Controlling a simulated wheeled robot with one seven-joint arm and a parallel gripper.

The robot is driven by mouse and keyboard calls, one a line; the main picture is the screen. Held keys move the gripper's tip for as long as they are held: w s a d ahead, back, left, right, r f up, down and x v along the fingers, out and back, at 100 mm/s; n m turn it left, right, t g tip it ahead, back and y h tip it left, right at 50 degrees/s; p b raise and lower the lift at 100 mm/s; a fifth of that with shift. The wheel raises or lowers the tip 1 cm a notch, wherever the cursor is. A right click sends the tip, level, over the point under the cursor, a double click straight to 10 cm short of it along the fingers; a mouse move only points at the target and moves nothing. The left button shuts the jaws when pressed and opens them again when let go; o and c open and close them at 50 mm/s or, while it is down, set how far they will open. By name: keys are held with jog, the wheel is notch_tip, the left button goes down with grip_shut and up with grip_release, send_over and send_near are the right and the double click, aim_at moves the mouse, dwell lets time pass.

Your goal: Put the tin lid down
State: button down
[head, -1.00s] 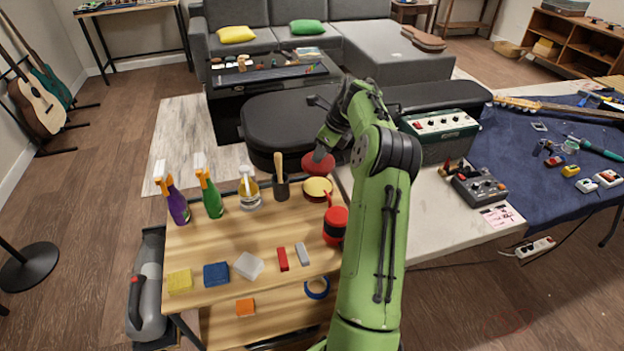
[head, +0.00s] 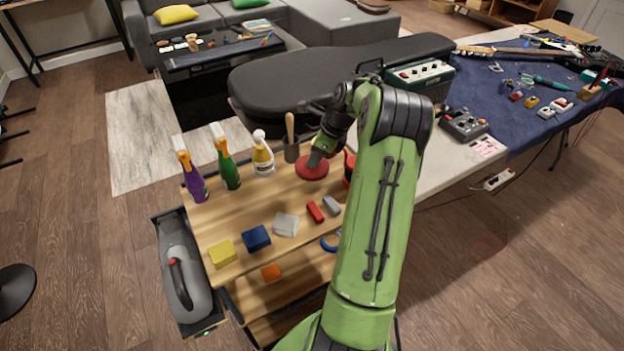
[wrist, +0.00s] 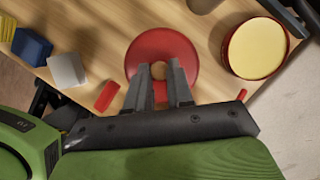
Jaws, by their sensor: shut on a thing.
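The tin lid is a round red disc with a pale knob in its middle. It shows in the head view (head: 309,171) and in the wrist view (wrist: 181,52). My gripper (wrist: 160,78) is shut on the lid's knob from above. In the head view my gripper (head: 318,157) reaches down to the lid over the wooden bench top. The lid looks level, at or very close to the wood; I cannot tell whether it touches. The round tin (wrist: 257,47) with a red rim and yellow inside stands right of the lid in the wrist view.
A cup with a wooden handle (head: 291,152) and several spray bottles (head: 227,168) stand behind and left of the lid. Yellow, blue (head: 256,238) and white (head: 285,225) blocks and a red block (head: 315,212) lie in front. Bare wood (head: 240,205) shows left of the lid.

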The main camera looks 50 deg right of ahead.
aim_at(318, 168)
notch_tip(318, 168, down, 6)
jog(key=shift+a+f+b, duration=0.1)
jog(key=shift+b, duration=0.95)
